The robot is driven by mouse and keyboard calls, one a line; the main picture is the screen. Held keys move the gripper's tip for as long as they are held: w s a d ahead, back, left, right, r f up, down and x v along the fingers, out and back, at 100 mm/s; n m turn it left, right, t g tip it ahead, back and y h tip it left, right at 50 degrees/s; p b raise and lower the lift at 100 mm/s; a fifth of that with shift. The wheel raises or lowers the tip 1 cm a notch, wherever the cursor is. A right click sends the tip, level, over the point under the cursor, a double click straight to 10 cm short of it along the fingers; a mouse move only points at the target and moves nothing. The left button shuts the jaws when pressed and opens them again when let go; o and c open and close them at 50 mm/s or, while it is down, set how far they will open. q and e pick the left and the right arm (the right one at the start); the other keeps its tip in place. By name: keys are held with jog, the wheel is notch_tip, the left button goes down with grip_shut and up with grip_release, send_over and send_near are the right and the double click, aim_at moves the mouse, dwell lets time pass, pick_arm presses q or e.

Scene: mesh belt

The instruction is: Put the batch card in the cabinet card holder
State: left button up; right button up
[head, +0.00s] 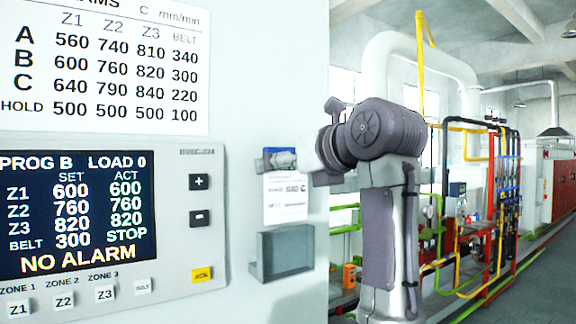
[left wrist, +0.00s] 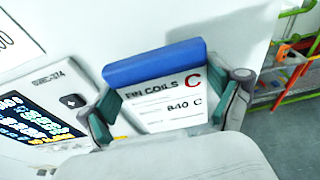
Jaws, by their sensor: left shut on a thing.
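The batch card (head: 286,203) is a white sheet with a blue top strip, upright in front of the cabinet face. In the left wrist view the card (left wrist: 170,115) reads "FIN COILS", a red "C" and "840 C". My left gripper (head: 283,161) is shut on the card near its blue strip; in the left wrist view its fingers (left wrist: 167,98) are at either side of the card. The grey card holder (head: 286,252) is fixed to the cabinet just below the card, with a small gap showing between them. My right gripper is not in view.
The control panel (head: 110,225) with a screen and buttons is left of the holder, under a white settings chart (head: 100,65). The cabinet face (head: 255,60) is bare above the card. Pipes (head: 480,200) and red cabinets stand far off at the right.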

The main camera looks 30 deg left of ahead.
aim_at(288, 218)
pick_arm(q)
jog(key=shift+f+b, duration=3.55)
jog(key=shift+f, duration=1.05)
jog(key=o, duration=0.8)
jog(key=shift+r, duration=0.1)
jog(key=shift+o, duration=0.2)
jog(key=shift+d, duration=0.1)
jog(key=v, duration=1.2)
